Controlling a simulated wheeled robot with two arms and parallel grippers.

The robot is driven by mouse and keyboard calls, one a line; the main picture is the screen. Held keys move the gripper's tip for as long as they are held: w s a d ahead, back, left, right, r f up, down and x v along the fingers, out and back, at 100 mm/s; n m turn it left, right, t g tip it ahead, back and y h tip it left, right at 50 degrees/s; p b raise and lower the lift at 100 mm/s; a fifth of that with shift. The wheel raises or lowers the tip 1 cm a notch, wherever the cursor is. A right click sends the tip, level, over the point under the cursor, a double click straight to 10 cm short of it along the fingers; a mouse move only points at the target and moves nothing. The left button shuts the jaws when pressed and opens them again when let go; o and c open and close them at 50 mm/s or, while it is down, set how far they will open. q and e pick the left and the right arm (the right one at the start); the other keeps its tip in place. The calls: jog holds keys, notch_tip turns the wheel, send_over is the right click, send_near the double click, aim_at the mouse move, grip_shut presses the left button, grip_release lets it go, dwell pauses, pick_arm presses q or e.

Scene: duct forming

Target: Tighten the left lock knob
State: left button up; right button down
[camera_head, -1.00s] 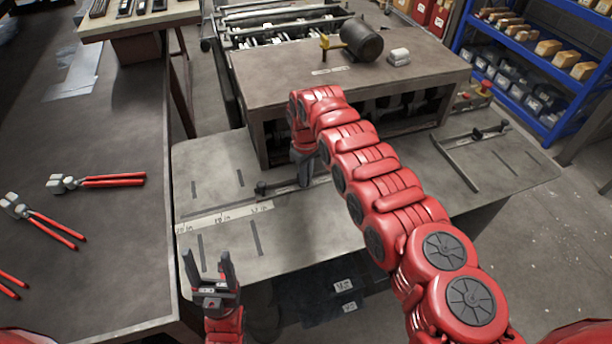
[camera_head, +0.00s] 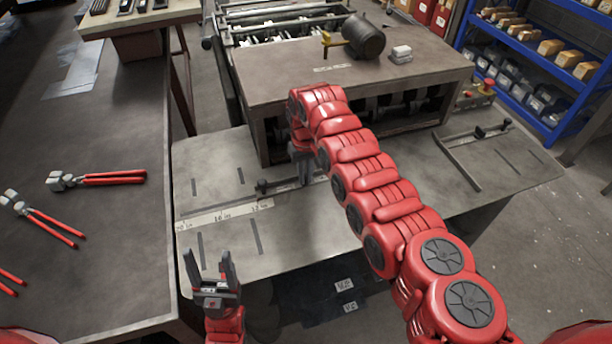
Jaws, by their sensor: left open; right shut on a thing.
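The left stop bar lies on the grey machine table (camera_head: 330,220), with its dark end piece (camera_head: 262,187) showing at its left tip. My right gripper (camera_head: 305,180) reaches down from the red arm onto this bar, right of the end piece. It is shut, apparently on the left lock knob, which its fingers hide. I cannot see how far the knob is turned. My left gripper (camera_head: 229,266) is open and empty, fingers pointing up, near the table's front left edge.
A raised bench (camera_head: 290,90) with a dark motor (camera_head: 363,37) stands behind the table. A second stop bar (camera_head: 458,162) with a dark knob (camera_head: 479,133) lies at the right. Red-handled pliers (camera_head: 112,179) lie on the left bench. The table's front middle is clear.

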jog(key=shift+r+m, duration=0.1)
jog(key=shift+m, duration=0.2)
jog(key=c, duration=0.9)
grip_release()
notch_tip(320, 180, up, 11)
jog(key=b, duration=0.3)
notch_tip(320, 180, up, 6)
jog(key=p, duration=0.3)
send_over(306, 177)
jog(key=shift+r, duration=0.2)
jog(key=shift+a, duration=0.1)
